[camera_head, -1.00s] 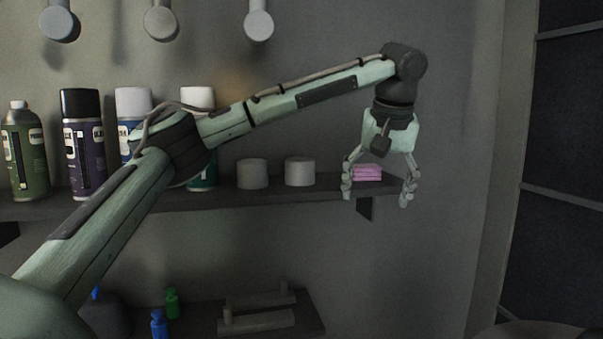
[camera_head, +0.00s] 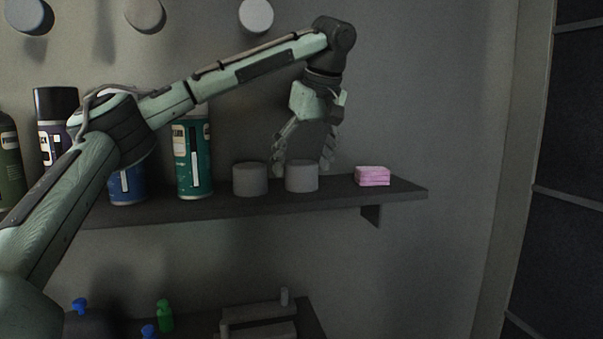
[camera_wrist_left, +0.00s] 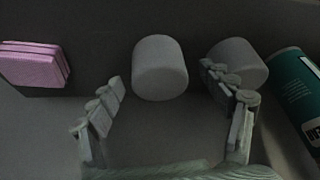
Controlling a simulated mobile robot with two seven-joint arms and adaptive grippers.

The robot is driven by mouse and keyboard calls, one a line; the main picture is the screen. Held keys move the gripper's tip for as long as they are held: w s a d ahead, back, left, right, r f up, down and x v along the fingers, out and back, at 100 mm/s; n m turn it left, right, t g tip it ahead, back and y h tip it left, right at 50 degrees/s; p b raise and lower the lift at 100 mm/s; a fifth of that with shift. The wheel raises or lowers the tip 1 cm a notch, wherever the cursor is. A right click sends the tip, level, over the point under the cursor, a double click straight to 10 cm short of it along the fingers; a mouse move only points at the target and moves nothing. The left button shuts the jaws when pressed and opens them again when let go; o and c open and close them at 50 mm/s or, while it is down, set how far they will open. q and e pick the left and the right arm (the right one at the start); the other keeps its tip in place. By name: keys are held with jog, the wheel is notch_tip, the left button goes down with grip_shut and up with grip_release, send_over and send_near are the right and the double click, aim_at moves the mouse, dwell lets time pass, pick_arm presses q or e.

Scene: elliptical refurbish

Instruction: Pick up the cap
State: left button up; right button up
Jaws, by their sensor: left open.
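Two plain grey cylindrical caps stand upright side by side on the shelf. The right cap (camera_head: 301,178) is below and between the fingers of my left gripper (camera_head: 302,167), which points down, open and empty. In the left wrist view this cap (camera_wrist_left: 160,70) sits ahead between the two fingertips of the gripper (camera_wrist_left: 167,82), with no clear contact. The other cap (camera_head: 250,180) stands just to the left; in the left wrist view it (camera_wrist_left: 245,58) is partly hidden behind the right finger. My right gripper is not in view.
A pink sponge stack (camera_head: 372,176) sits on the shelf (camera_head: 405,190) right of the caps. A teal spray can (camera_head: 193,160) and other cans stand left. Round knobs (camera_head: 256,15) stick out of the wall above. A lower shelf holds small bottles (camera_head: 165,314).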

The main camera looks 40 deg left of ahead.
pick_arm(q)
jog(key=shift+x, duration=0.9)
jog(key=shift+r, duration=0.1)
jog(key=shift+c, duration=0.3)
jog(key=c, duration=0.8)
jog(key=shift+r, duration=0.1)
